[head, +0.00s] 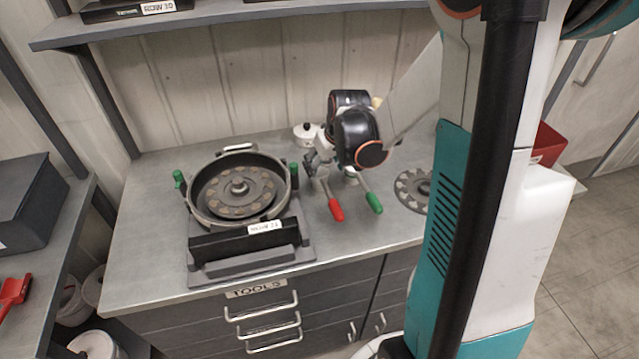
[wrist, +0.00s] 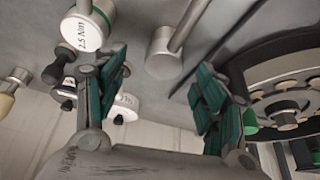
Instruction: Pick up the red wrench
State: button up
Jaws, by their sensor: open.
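The red wrench (head: 335,209) shows its red handle in the head view, pointing to the front of the bench, with its metal shaft running back under my gripper (head: 317,165). In the wrist view my gripper (wrist: 158,68) is open, its green-padded fingers apart. A grey metal cylinder with a shaft (wrist: 165,55) shows between and beyond the fingertips; it looks like the wrench's head, but its handle is out of this view. A green-handled wrench (head: 373,202) lies just right of the red one. A white cylinder marked 2.5 Nm (wrist: 83,30) stands left of the fingers.
A round seed meter housing (head: 193,212) with green knobs stands on the bench (head: 145,255) to the left. A seed disc (head: 411,190) lies to the right, partly behind my arm. A white lidded container (head: 304,131) stands behind. The bench front is clear.

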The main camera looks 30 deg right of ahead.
aim_at(321, 173)
jog(key=shift+a+b+x, duration=0.15)
jog(key=shift+b+x, duration=0.4)
jog(key=shift+x, duration=0.9)
jog(key=shift+a+b+x, duration=0.15)
jog(key=shift+b+x, duration=0.4)
jog(key=shift+x, duration=0.85)
grip_shut()
